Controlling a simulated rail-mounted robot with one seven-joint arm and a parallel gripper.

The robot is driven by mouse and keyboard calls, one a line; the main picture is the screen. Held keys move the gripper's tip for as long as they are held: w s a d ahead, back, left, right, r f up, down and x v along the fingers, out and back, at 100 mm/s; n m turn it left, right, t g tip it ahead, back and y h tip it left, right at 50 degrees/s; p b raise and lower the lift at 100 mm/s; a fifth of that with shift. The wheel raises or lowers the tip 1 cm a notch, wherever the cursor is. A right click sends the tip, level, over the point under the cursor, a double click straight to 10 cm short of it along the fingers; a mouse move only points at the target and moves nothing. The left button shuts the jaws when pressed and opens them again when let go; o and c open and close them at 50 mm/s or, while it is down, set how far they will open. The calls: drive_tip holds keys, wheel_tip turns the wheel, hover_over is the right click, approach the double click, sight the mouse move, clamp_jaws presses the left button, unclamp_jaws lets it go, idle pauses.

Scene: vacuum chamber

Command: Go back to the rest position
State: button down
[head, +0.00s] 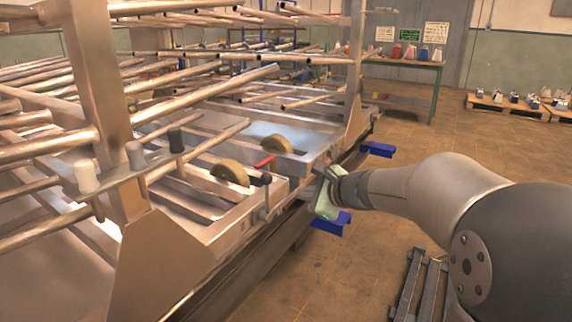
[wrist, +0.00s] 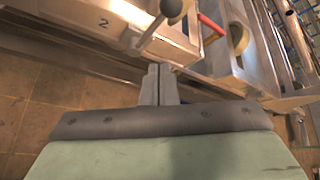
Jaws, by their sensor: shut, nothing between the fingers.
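My gripper (wrist: 159,84) shows in the wrist view with its two narrow grey fingers together and nothing between them. It points at the edge of the metal rack frame (wrist: 120,28), close to a dark round-knobbed lever and a part marked "2". In the head view my arm reaches in from the right, and my gripper (head: 324,176) is beside the near side of the rack (head: 215,225). The fingertips are small there, and their gap to the frame is hard to judge.
A black-knobbed lever (head: 266,180) and a red handle (head: 265,162) stand close left of my gripper. Many tubes fill the rack. The floor (head: 420,135) behind is open, with a green table (head: 402,65) farther back.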

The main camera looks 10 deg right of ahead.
drive_tip(key=s+a+r+n+g+h+p, duration=0.1)
drive_tip(key=s+a+r+n+g+p, duration=0.15)
drive_tip(key=s+r+n+p, duration=0.45)
drive_tip(key=s+a+r+n+g+h+p, duration=0.15)
drive_tip(key=s+r+n+g+p, duration=0.25)
drive_tip(key=s+p, duration=0.6)
drive_tip(key=s+d+r+n+g+h+p, duration=0.1)
drive_tip(key=s+d+r+n+h+p, duration=0.1)
drive_tip(key=s+p, duration=0.5)
drive_tip(key=s+d+r+n+g+h+p, duration=0.2)
drive_tip(key=s+d+r+n+p, duration=0.2)
drive_tip(key=s+n+p, duration=0.3)
drive_tip(key=shift+s+r+n+p, duration=0.35)
drive_tip(key=shift+s+r, duration=0.5)
drive_tip(key=shift+s, duration=0.2)
